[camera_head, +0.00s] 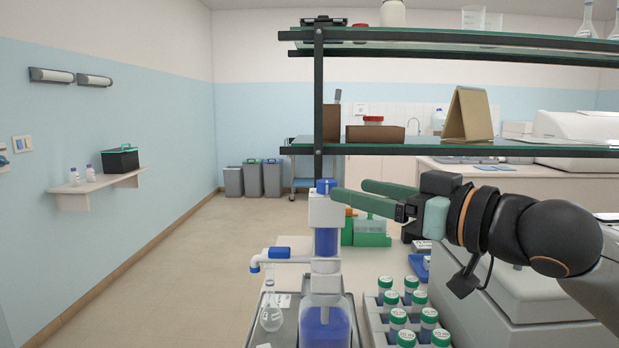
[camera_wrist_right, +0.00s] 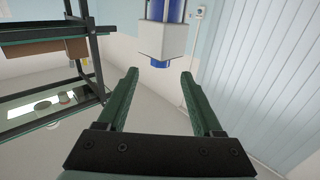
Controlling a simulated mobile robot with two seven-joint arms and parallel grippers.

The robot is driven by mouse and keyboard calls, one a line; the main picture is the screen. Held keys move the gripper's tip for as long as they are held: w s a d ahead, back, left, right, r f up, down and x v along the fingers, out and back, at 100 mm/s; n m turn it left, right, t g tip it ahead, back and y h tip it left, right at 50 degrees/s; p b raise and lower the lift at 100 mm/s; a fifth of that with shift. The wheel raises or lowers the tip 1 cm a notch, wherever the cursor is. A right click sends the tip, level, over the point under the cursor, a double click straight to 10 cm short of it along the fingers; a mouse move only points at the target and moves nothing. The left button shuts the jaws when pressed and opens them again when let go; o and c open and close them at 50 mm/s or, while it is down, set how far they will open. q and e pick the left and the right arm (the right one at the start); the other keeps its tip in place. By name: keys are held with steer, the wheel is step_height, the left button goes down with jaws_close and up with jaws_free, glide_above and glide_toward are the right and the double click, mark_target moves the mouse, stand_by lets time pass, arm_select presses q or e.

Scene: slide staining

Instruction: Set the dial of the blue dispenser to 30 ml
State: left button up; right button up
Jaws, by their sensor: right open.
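The blue dispenser (camera_head: 326,242) stands upright on its bottle of blue liquid, left of my right arm. It has a white upper body, a blue top and a side spout with a blue tip. No dial reading is legible. My right gripper (camera_head: 350,193) is open beside the white upper body, its fingers pointing left towards it. In the right wrist view, the dispenser's white block (camera_wrist_right: 164,40) and blue top lie just beyond and between the open fingertips (camera_wrist_right: 159,73). Nothing is held. I cannot tell whether a finger touches it. My left gripper is not in view.
A glass flask (camera_head: 271,312) stands on a grey tray under the spout. A rack of green-capped vials (camera_head: 397,318) is right of the dispenser. A glass shelf (camera_head: 400,149) on a dark post (camera_head: 318,100) hangs above and behind the gripper.

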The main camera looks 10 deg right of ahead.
steer(key=p+x, duration=0.1)
steer(key=x, duration=0.9)
steer(key=shift+w, duration=0.1)
jaws_close()
